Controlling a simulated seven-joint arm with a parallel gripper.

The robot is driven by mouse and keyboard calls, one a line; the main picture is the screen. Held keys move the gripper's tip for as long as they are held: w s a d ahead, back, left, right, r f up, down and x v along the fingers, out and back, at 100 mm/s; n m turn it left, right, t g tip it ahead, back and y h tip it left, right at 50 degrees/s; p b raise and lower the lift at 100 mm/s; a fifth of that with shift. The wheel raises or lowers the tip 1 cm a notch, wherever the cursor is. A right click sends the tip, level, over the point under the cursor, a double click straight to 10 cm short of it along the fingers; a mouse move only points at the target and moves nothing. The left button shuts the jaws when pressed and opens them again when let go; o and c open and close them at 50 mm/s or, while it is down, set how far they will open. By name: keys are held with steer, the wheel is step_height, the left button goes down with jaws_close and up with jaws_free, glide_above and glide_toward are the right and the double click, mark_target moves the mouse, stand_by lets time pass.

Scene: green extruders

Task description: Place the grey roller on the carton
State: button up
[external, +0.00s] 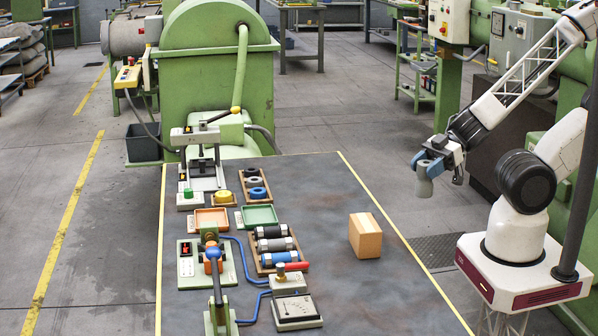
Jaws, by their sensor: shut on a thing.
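The carton (366,237) is a tan-orange box standing on the right half of the table. It is below and to the left of my gripper, apart from it, and its top is bare.
The wooden rack (254,262), an orange tray (212,219) and a green tray (258,217) are on the table's left half. A lever fixture (212,262) and a block with a gauge plate (297,308) stand nearer. The table around the carton is clear.

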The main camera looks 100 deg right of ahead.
steer(key=shift+w, duration=0.2)
steer(key=w+a+f, duration=0.1)
steer(key=w, duration=1.4)
steer(key=shift+w+a+f, duration=0.25)
stand_by(0.5)
steer(key=shift+f, duration=1.75)
steer(key=shift+f, duration=0.15)
steer(key=o, duration=1)
